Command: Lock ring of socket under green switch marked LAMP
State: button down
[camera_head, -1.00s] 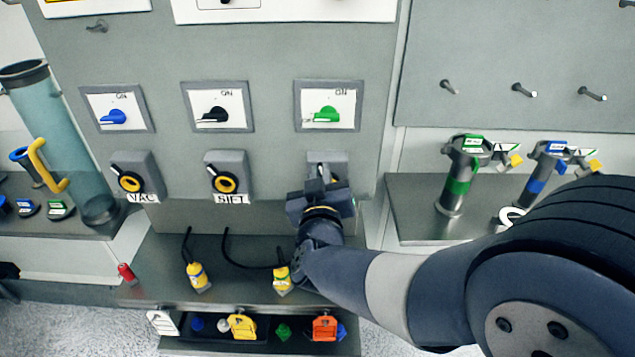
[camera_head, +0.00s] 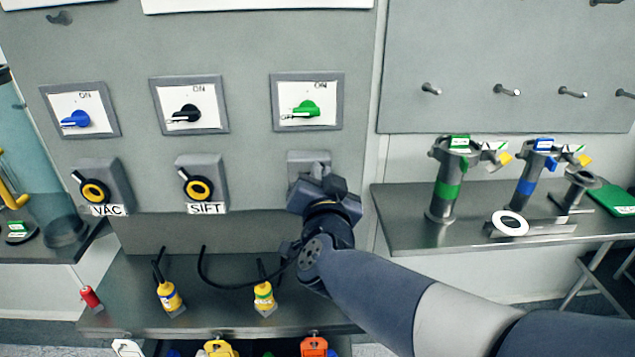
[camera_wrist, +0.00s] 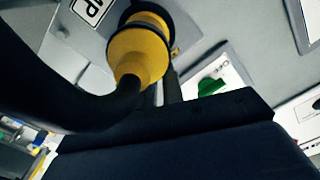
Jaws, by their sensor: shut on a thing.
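The green switch (camera_head: 307,108) sits on the right of the grey panel, its handle pointing left. It also shows in the wrist view (camera_wrist: 211,86). The LAMP socket (camera_head: 308,160) is below it, mostly hidden behind my gripper (camera_head: 320,184). In the wrist view, a yellow plug (camera_wrist: 140,52) with a thick black cable is at the socket, beside a label ending in "MP". The dark lock ring (camera_wrist: 158,18) surrounds the plug's far end. My gripper is shut at the socket, apparently on the lock ring's lever; the exact contact is hidden.
The VAC socket (camera_head: 94,190) and SIFT socket (camera_head: 198,188) are to the left, their levers pointing up-left. Two yellow plugs (camera_head: 168,296) (camera_head: 264,298) stand on the shelf below, near a black cable (camera_head: 222,284). A side table (camera_head: 400,215) with tubes is right.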

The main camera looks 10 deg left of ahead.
jog(key=shift+d+f+m, duration=0.1)
jog(key=shift+d+m, duration=0.05)
jog(key=shift+m, duration=0.15)
dwell(0.4)
jog(key=c, duration=1.5)
grip_release()
jog(key=v, duration=1)
jog(key=shift+s+d+p, duration=0.15)
jog(key=shift+s+p, duration=0.15)
jog(key=shift+s, duration=0.05)
jog(key=shift+w, duration=0.1)
jog(key=x, duration=1)
jog(key=shift+w+a+b, duration=0.2)
jog(key=shift+w+b, duration=0.1)
jog(key=shift+b, duration=0.05)
